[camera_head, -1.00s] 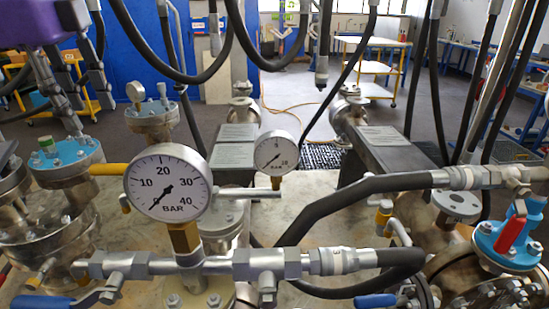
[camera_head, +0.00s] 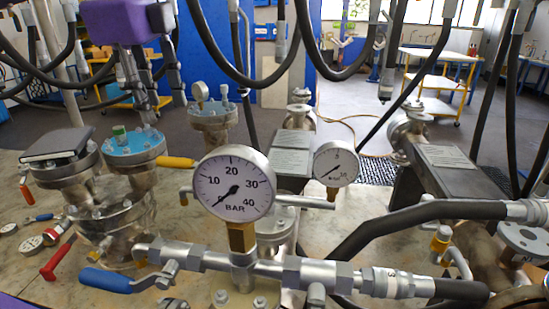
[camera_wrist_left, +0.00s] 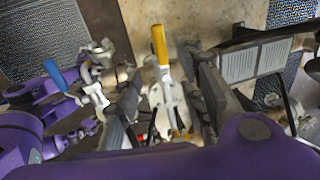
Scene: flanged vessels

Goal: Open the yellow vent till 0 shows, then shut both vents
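The yellow vent handle (camera_head: 177,162) points left from a fitting behind the large gauge. The handle also shows in the left wrist view (camera_wrist_left: 159,45), lying in line with the gap between my fingers. My left gripper (camera_head: 140,100) is above a blue-topped flanged vessel (camera_head: 133,148), up and left of the handle. Its fingers (camera_wrist_left: 165,100) are apart and hold nothing. The large BAR gauge (camera_head: 235,186) has its needle at the lower left, at the zero end. A smaller gauge (camera_head: 336,165) also points lower left. A blue lever (camera_head: 105,280) is below. My right gripper is not seen.
Black hoses (camera_head: 400,220) cross the front right and hang from above. A grey-lidded vessel (camera_head: 60,155) and a red lever (camera_head: 58,258) are at left. Loose gauges lie on the bench (camera_head: 15,195) at far left. Metal pipework (camera_head: 300,268) runs along the front.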

